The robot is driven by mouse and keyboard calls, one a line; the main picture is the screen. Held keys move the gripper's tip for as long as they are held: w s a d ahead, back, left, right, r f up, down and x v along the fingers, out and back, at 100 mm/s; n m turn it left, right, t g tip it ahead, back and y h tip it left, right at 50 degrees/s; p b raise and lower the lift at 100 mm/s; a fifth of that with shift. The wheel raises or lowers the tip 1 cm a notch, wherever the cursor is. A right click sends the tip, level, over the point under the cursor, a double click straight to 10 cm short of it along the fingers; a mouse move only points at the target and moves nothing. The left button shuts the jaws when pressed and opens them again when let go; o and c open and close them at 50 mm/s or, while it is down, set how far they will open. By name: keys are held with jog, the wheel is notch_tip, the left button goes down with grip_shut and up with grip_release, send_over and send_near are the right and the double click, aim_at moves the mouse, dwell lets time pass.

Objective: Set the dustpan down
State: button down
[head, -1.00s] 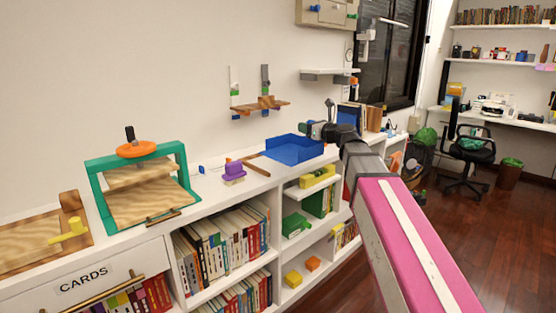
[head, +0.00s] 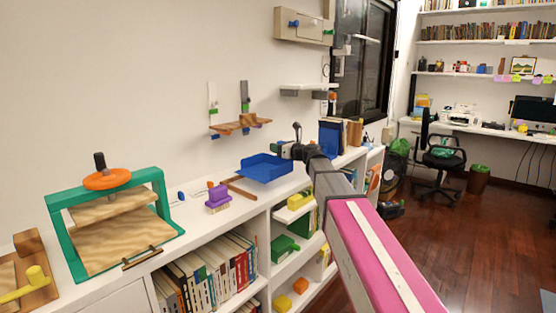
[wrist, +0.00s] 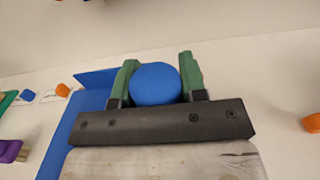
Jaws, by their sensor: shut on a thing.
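The blue dustpan (head: 265,168) is a flat tray with raised walls, over the white counter near its back, beyond the purple brush. I cannot tell whether its underside touches the counter. My gripper (head: 287,149) is at the right side of the dustpan. In the wrist view, the green fingers of my gripper (wrist: 158,80) are closed on either side of the rounded blue handle. The dustpan's tray (wrist: 90,115) shows there to the left, partly hidden behind my dark gripper body.
A purple brush (head: 217,197) and a brown wooden T-shaped stick (head: 240,187) lie on the counter to the dustpan's left. A green-framed press (head: 115,220) stands farther left. A wooden wall shelf (head: 238,125) hangs above. Blue binders (head: 330,138) stand to the right.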

jog(key=shift+w+d+f, duration=0.1)
jog(key=shift+w+f, duration=0.3)
jog(key=shift+f, duration=0.5)
jog(key=shift+w+a+f, duration=0.1)
jog(key=shift+w+f, duration=0.25)
jog(key=shift+f, duration=0.55)
jog(key=shift+w+d+f, duration=0.1)
jog(key=shift+w+f, duration=0.3)
jog(key=shift+f, duration=0.5)
jog(key=shift+f, duration=0.15)
jog(key=c, duration=0.7)
grip_release()
